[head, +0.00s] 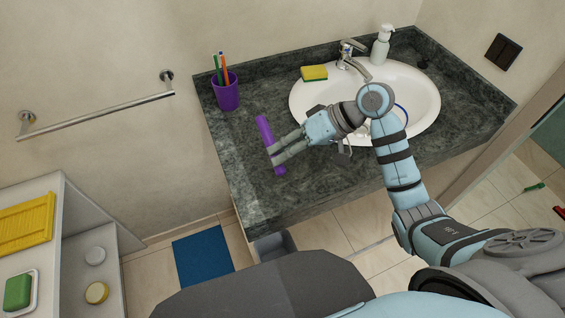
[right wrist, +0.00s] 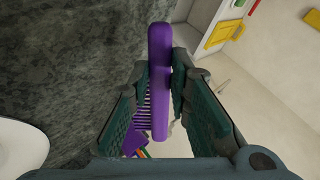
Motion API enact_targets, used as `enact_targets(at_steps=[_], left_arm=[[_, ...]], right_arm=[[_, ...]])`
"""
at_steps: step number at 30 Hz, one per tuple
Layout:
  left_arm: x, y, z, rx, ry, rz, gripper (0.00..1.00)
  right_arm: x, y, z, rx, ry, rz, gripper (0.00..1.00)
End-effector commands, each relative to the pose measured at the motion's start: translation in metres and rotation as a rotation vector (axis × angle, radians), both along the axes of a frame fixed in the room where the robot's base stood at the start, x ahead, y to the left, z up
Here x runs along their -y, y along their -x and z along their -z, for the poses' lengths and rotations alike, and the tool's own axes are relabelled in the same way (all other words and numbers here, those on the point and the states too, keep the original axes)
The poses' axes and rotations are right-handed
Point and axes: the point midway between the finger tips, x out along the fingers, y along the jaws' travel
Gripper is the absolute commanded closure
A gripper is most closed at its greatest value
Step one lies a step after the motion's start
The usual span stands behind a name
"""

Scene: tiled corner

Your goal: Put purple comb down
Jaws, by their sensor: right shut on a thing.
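The purple comb (head: 265,131) is held in my right gripper (head: 276,153) over the left part of the dark stone counter (head: 240,150), near its left edge. I cannot tell whether the comb touches the counter. In the right wrist view the comb (right wrist: 160,50) sits upright in the picture between the two fingers of the right gripper (right wrist: 162,80), with its teeth toward the left finger. The fingers are shut on it. My left gripper is not in view.
A purple cup (head: 227,96) with several brushes stands at the counter's back left. A white sink (head: 424,89), a yellow sponge (head: 314,73), a faucet (head: 354,65) and a soap bottle (head: 382,46) are to the right. The counter's front left is clear.

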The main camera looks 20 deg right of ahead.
Motion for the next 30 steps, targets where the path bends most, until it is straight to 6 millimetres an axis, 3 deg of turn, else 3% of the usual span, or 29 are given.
enact_targets(at_steps=[10,23,24,27,30], left_arm=[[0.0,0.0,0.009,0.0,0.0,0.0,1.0],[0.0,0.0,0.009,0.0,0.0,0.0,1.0],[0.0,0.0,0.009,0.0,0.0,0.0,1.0],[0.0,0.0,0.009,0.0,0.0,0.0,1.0],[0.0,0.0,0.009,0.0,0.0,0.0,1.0]], right_arm=[[0.0,0.001,0.061,-0.001,-0.001,0.0,1.0],[0.0,0.0,0.068,0.001,0.0,0.002,1.0],[0.0,0.0,0.067,0.002,0.001,0.001,0.76],[0.0,0.0,0.067,0.002,0.001,0.001,0.62],[0.0,0.0,0.067,0.002,0.001,0.001,0.62]])
